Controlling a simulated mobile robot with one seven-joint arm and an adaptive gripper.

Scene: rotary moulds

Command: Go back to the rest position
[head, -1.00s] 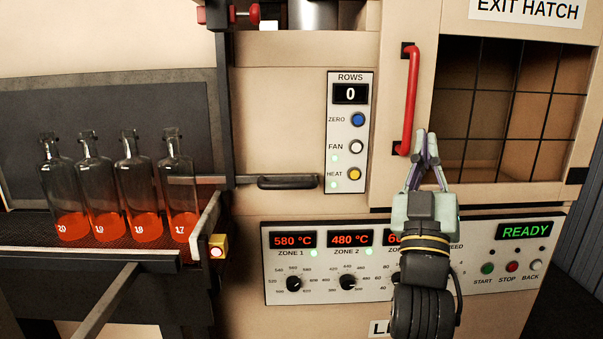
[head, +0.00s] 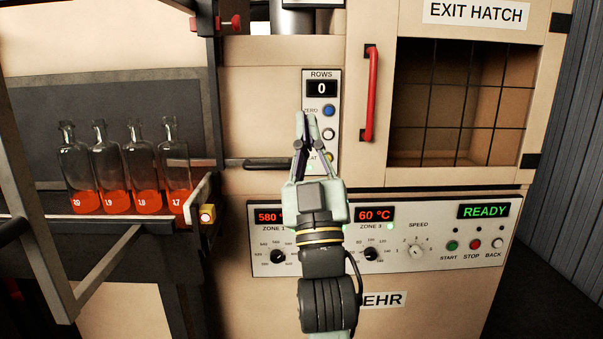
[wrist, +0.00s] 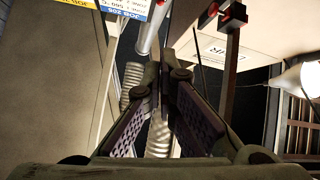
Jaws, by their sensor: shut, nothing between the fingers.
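My gripper (head: 305,118) is shut and empty, with its fingers pointing up in the head view. It appears in front of the ROWS panel (head: 320,88), hiding part of its buttons. The panel display reads 0. In the wrist view the two fingers (wrist: 162,75) meet at their tips with nothing between them. My forearm covers the ZONE 2 part of the control panel (head: 430,260). That panel shows 580 °C at the left, 60 °C at ZONE 3 and a green READY.
Several clear bottles (head: 137,168) with glowing orange bases stand on the left belt. A dark handle (head: 257,165) sticks out near my gripper. A red handle (head: 371,93) stands beside the EXIT HATCH opening (head: 465,105), which has a wire grid. A dark frame (head: 35,200) rises at the left.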

